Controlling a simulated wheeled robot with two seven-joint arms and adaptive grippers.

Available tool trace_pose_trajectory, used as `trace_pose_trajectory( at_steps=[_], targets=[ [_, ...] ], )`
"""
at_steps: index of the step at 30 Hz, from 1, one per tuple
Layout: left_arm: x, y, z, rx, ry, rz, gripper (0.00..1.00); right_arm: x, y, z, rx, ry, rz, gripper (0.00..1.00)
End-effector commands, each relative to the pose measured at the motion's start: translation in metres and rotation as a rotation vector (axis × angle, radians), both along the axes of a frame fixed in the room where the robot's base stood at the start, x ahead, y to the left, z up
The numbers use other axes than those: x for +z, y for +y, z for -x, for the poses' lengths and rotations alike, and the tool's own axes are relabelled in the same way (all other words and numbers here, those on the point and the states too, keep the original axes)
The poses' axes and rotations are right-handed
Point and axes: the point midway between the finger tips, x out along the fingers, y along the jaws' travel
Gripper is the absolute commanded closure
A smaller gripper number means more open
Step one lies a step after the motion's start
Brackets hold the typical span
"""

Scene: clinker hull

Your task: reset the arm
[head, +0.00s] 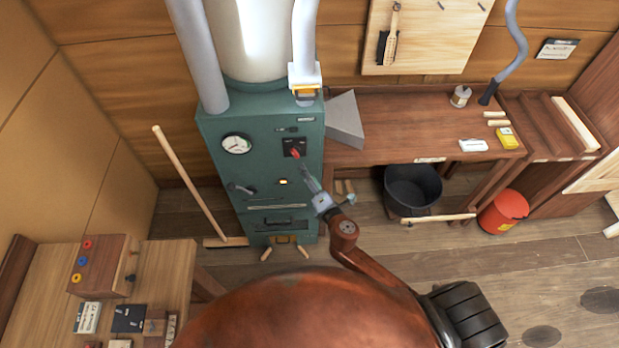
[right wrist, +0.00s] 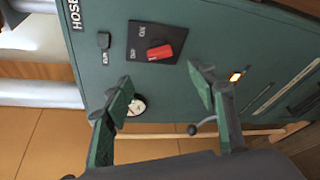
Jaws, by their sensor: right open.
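My right gripper (head: 309,180) is in front of the green cabinet (head: 217,180), just below a red switch handle (head: 296,153) on a black plate. In the right wrist view the open, empty fingers (right wrist: 163,87) point at the cabinet face. The red handle (right wrist: 160,51) lies beyond the fingertips, apart from them, and its black plate (right wrist: 137,42) is in plain sight. My left gripper is in neither view.
The cabinet also has a round gauge (head: 236,144), a lever (head: 240,189) and a small lit lamp (head: 283,182). A wooden pole (head: 188,182) leans left of it. A bench (head: 400,115) with a black bucket (head: 412,190) under it is at right.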

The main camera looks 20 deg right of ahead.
Motion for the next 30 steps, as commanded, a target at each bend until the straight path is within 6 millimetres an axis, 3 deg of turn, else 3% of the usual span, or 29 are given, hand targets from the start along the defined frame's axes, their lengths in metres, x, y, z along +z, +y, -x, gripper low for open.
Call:
trace_pose_trajectory(
  at_steps=[18, 21, 23, 26, 30],
  targets=[
    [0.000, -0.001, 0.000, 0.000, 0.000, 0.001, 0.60, 0.001, 0.000, 0.006, 0.000, 0.000, 0.000, 0.48],
    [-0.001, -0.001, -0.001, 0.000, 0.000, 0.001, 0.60, -0.007, -0.003, 0.006, -0.005, 0.013, -0.010, 0.48],
    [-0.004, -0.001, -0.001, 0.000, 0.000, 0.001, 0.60, -0.023, -0.007, 0.006, -0.016, 0.038, -0.031, 0.48],
    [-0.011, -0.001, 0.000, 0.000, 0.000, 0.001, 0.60, -0.070, -0.021, 0.009, -0.053, 0.115, -0.094, 0.48],
    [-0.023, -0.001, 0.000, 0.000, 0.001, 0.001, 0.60, -0.166, -0.049, 0.026, -0.145, 0.268, -0.236, 0.48]
  ],
)
